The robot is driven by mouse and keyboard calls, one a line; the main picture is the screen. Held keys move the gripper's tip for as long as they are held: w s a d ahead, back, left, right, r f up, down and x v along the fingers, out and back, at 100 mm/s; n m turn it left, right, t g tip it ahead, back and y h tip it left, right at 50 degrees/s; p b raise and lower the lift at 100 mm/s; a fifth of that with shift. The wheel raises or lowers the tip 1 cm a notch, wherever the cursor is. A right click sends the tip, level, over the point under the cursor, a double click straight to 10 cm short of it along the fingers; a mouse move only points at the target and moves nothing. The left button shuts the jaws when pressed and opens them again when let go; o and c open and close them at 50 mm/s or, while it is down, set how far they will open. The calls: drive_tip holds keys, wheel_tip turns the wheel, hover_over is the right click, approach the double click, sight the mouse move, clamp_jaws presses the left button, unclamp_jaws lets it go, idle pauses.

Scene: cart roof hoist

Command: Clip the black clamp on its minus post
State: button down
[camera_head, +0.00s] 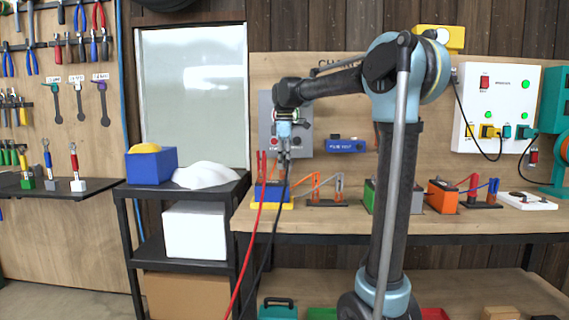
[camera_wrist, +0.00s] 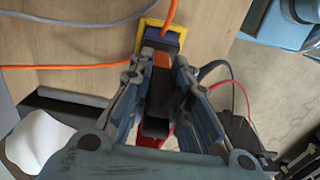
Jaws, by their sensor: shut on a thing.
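My gripper (camera_head: 284,152) points down over the workbench, above the blue and yellow battery block (camera_head: 273,196). In the wrist view its two fingers (camera_wrist: 160,92) are closed on the black clamp (camera_wrist: 158,108). An orange-brown tip shows at the clamp's far end, close to the battery block (camera_wrist: 167,34). The minus post is not clearly seen, and I cannot tell whether the clamp touches it. A red part (camera_wrist: 150,139) shows partly behind the black clamp. A black cable (camera_head: 267,240) and a red cable (camera_head: 248,240) hang from this area over the bench's front edge.
Right of the battery block is a stand with orange posts (camera_head: 339,188) and cables. A blue box (camera_head: 346,146) is on the back panel. Further right are a green-ended battery (camera_head: 369,196) and an orange battery (camera_head: 442,197). A black cart (camera_head: 183,192) stands left of the bench.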

drive_tip(key=shift+f, duration=0.65)
drive_tip(key=c, duration=1.4)
unclamp_jaws()
drive_tip(key=shift+r, duration=0.1)
wheel_tip(320, 180, up, 12)
drive_tip(key=shift+w+f, duration=0.1)
drive_tip(key=shift+d+f, duration=0.1)
drive_tip(key=shift+d, duration=0.05)
drive_tip(key=s+d+f+m+t, duration=0.1)
drive_tip(key=s+d+f+m, duration=0.8)
drive_tip(key=s+d+f, duration=0.65)
drive_tip(key=s+d+f+m, duration=0.1)
drive_tip(key=s+f+m, duration=0.1)
drive_tip(key=s+f, duration=0.3)
drive_tip(key=s+d+f+m, duration=0.2)
drive_tip(key=s+f, duration=0.4)
drive_tip(key=f, duration=0.5)
drive_tip(key=s+d+f+m+t, duration=0.1)
drive_tip(key=s+f+m, duration=0.3)
drive_tip(key=f, duration=0.4)
drive_tip(key=shift+s+d+f, duration=0.15)
drive_tip(key=shift+s+d, duration=0.35)
drive_tip(key=shift+s, duration=0.25)
